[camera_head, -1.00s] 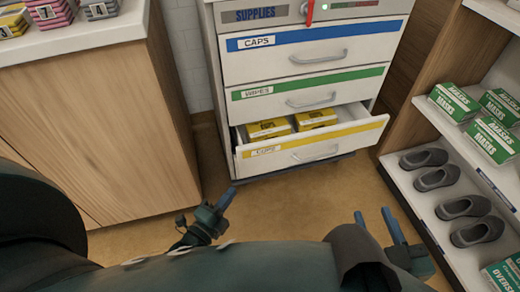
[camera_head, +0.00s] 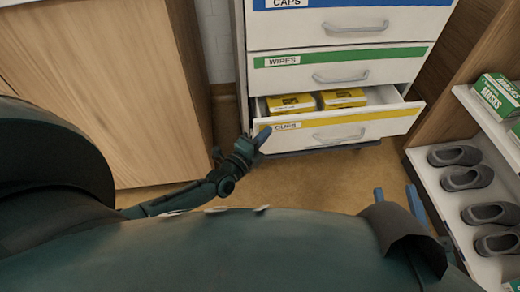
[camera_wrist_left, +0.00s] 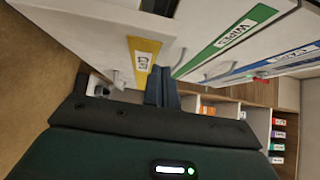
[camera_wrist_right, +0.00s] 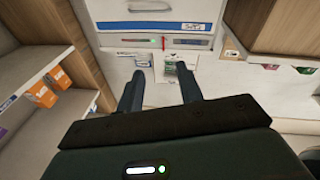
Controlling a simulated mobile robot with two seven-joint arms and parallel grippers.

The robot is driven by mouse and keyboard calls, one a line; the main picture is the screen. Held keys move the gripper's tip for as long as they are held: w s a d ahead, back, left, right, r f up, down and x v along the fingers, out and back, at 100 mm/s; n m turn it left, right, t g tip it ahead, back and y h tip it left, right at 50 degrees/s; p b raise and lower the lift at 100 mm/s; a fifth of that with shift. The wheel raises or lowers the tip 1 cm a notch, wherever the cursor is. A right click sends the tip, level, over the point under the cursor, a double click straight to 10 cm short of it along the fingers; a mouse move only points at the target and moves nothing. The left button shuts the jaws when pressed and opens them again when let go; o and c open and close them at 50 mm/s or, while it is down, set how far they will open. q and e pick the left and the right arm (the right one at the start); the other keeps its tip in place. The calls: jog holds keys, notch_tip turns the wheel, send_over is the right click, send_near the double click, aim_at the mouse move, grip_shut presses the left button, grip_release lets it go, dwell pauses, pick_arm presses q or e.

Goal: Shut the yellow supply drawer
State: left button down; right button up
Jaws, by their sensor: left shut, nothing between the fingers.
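The yellow-striped supply drawer (camera_head: 335,131) is the lowest of the cabinet's drawers in the head view and stands part way open. Two yellow boxes (camera_head: 292,103) lie in it. Its yellow label also shows in the left wrist view (camera_wrist_left: 143,60). My left gripper (camera_head: 263,134) is shut and empty, its tips at the left end of the drawer front. I cannot tell whether they touch it. My right gripper (camera_head: 396,197) is at the lower right, away from the drawer. Its two fingers (camera_wrist_right: 160,88) are apart with nothing held between them.
The green-striped wipes drawer (camera_head: 345,60) and the blue-striped caps drawer above it are shut. A wooden cabinet (camera_head: 100,80) stands at left. At right, a white shelf unit (camera_head: 430,190) holds dark shoes and green mask boxes (camera_head: 497,95). The floor before the drawer is clear.

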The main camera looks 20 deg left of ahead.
pick_arm(q)
jog(key=shift+w+a, duration=0.35)
jog(key=shift+w, duration=0.25)
pick_arm(e)
jog(key=shift+w, duration=0.1)
